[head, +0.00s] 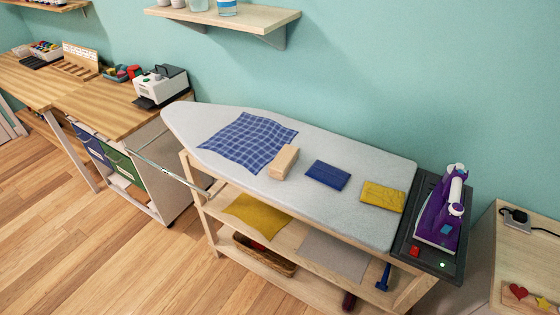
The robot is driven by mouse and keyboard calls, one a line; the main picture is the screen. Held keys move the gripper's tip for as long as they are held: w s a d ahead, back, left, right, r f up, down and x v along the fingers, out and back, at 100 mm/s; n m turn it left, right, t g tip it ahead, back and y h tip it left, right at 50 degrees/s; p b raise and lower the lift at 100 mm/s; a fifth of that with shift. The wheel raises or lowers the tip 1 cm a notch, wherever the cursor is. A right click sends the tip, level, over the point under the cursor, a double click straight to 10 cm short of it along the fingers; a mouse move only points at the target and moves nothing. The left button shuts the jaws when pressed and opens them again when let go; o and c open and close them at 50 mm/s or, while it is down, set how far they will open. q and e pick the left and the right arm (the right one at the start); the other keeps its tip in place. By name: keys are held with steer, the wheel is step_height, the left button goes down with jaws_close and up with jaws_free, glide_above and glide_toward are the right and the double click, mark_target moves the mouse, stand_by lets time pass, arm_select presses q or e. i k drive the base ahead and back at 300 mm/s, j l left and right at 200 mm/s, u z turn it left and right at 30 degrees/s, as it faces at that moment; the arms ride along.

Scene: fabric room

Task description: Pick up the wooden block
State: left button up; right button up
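The wooden block (284,162) is a small light-tan block on the pale ironing board (330,205). It sits at the lower right corner of a blue checked cloth (247,142), touching or slightly overlapping its edge. A folded dark blue cloth (327,174) lies to the block's right, with a gap between. Neither of my grippers shows in the head view.
A folded yellow cloth (382,196) lies farther right on the board. A purple iron (440,212) stands on a dark base (408,237) at the board's right end. Shelves below hold a yellow cloth (257,215) and other items. A wall shelf (225,17) hangs above.

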mark_target(279, 169)
steer(key=i+j+z, duration=0.1)
steer(key=i+j, duration=0.15)
steer(key=i+j+z, duration=0.1)
steer(key=j, duration=0.3)
steer(key=i+j+z, duration=0.1)
steer(key=i+j, duration=0.2)
steer(key=j, duration=0.05)
